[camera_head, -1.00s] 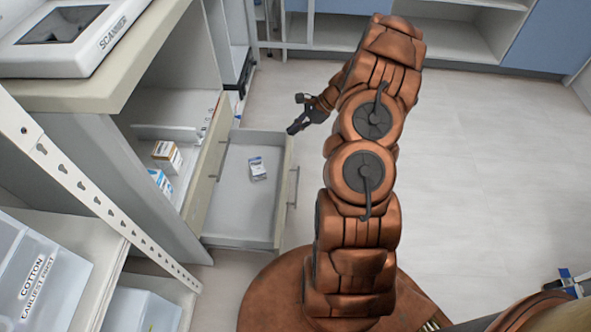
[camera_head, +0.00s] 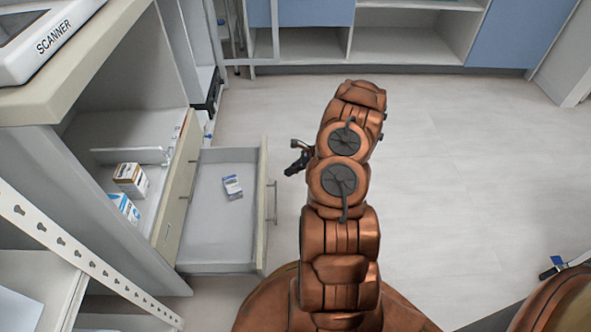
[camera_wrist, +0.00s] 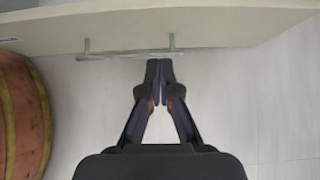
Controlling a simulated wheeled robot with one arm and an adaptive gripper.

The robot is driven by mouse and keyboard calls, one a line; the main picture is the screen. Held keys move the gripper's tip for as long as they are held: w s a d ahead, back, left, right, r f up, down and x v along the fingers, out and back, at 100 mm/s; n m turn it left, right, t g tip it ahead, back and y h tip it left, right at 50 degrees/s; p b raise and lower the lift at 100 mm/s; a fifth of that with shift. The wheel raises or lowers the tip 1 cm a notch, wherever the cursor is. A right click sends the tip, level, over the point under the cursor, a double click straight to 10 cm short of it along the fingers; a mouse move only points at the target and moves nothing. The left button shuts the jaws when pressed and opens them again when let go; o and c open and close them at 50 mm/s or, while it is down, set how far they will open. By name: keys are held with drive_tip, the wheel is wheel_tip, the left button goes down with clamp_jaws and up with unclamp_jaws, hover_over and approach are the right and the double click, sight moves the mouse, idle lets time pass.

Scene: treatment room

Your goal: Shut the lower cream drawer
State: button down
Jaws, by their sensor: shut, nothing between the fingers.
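The lower cream drawer (camera_head: 215,245) is pulled out, with a small white-and-blue box (camera_head: 232,187) lying inside. Its cream front (camera_head: 262,205) bears a metal bar handle (camera_head: 272,203). In the wrist view the front (camera_wrist: 200,32) spans the top, with the handle (camera_wrist: 125,55) along its lower edge. My gripper (camera_head: 294,168) is to the right of the front, near its far end, partly hidden by my arm. In the wrist view my gripper (camera_wrist: 160,66) is shut and empty, its tips close to the handle's right part. I cannot tell whether they touch.
Above the lower drawer, another cream-fronted drawer (camera_head: 177,190) holds small boxes (camera_head: 130,180). A counter with a scanner (camera_head: 45,35) stands at upper left, a white perforated shelf post (camera_head: 75,255) at lower left.

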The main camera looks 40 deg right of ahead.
drive_tip(key=w+a+f+b, duration=0.2)
drive_tip(key=w+a+f, duration=0.1)
drive_tip(key=w+a, duration=0.1)
drive_tip(key=shift+w+a+b, duration=0.3)
drive_tip(key=shift+w+a, duration=0.05)
drive_tip(key=shift+a, duration=0.45)
drive_tip(key=shift+f, duration=0.1)
